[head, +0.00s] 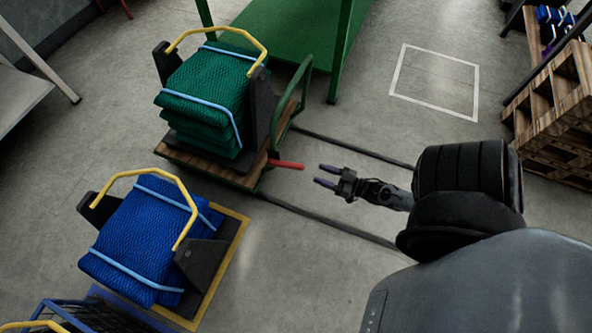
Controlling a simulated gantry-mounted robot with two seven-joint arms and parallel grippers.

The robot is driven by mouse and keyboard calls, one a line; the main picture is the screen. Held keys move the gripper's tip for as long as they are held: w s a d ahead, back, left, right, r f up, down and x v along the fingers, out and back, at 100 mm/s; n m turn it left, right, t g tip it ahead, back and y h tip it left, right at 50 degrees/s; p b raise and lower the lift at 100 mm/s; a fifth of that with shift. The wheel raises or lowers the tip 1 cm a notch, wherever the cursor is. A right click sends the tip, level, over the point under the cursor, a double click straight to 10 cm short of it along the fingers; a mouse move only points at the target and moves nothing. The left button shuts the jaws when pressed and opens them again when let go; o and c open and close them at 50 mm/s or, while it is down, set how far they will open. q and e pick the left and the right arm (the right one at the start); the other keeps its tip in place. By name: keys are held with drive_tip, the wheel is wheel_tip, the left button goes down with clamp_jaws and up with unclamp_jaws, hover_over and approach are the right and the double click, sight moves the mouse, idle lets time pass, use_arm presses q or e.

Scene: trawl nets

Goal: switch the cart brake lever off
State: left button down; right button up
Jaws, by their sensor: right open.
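The cart (190,160) has a wooden deck, a green frame and a green push handle at its right end. A red brake lever (287,164) sticks out from the cart's right end, pointing right and roughly level. My right gripper (323,176) is open and empty, its two fingertips pointing left toward the lever. The fingertips appear just right of the lever's tip, with a small gap in the picture. A stack of folded green nets (205,95) with light blue straps sits on the cart between dark end plates, under a yellow bar handle. My left gripper is not in view.
A strapped blue net bundle (150,235) in a yellow-handled carrier stands on a yellow-edged floor area (238,232) at lower left. Two dark floor rails (330,222) run right from the cart. A green table (290,30) stands behind. Wooden crates (560,110) are at right.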

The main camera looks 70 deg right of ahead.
sight(292, 164)
drive_tip(key=w+b, duration=0.1)
drive_tip(key=w, duration=0.2)
drive_tip(key=w+b, duration=0.1)
drive_tip(key=w, duration=0.2)
drive_tip(key=w+b, duration=0.1)
drive_tip(key=w, duration=0.2)
drive_tip(key=shift+w+f+b, duration=0.25)
drive_tip(key=shift+w+b, duration=0.1)
drive_tip(key=shift+b, duration=0.05)
drive_tip(key=shift+w+r, duration=0.15)
drive_tip(key=shift+w, duration=0.4)
drive_tip(key=shift+c, duration=0.2)
clamp_jaws()
